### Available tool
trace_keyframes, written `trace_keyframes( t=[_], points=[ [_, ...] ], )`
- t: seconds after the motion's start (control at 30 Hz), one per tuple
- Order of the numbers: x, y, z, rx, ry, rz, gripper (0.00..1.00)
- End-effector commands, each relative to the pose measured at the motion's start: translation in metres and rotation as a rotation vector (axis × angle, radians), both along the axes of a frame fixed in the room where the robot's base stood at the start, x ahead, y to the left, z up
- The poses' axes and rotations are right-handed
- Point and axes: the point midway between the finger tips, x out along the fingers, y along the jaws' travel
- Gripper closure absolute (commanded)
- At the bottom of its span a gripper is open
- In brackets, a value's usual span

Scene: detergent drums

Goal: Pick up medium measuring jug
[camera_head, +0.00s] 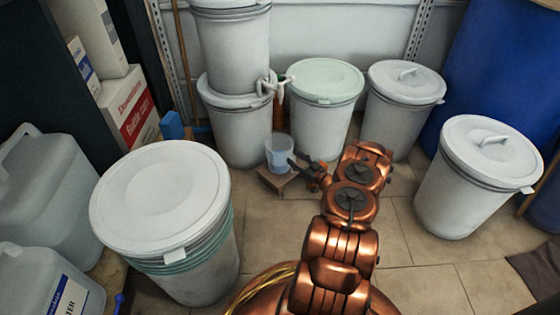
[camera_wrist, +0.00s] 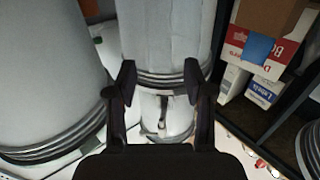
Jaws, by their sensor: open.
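The measuring jug (camera_head: 280,152) is a small, translucent, bluish vessel. It stands upright on a low brown wooden block (camera_head: 274,181), in front of the stacked drums in the head view. My gripper (camera_head: 303,168) is just right of the jug, low and close to it; I cannot tell whether they touch. In the wrist view my gripper (camera_wrist: 160,80) is open, with its dark fingers spread. A pale shape with a dark upright mark shows between them, below a drum's ridged rim. I cannot tell whether this is the jug.
A green-lidded drum (camera_head: 324,80) stands behind my gripper. A large white drum (camera_head: 162,195) is at left front, another drum (camera_head: 478,185) at right. Tiled floor (camera_head: 405,235) is free at right.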

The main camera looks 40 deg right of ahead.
Motion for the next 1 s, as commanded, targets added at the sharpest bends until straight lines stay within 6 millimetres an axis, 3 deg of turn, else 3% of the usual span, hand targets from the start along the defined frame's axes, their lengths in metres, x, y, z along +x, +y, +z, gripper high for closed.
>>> trace_keyframes(
  t=[0.2, 0.47, 1.0],
  points=[
    [0.022, 0.001, -0.002, 0.001, 0.0, 0.002, 0.48],
    [0.024, 0.001, -0.001, 0.002, 0.001, 0.001, 0.48],
    [0.024, 0.001, -0.001, 0.002, 0.001, 0.002, 1.0]
  ],
)
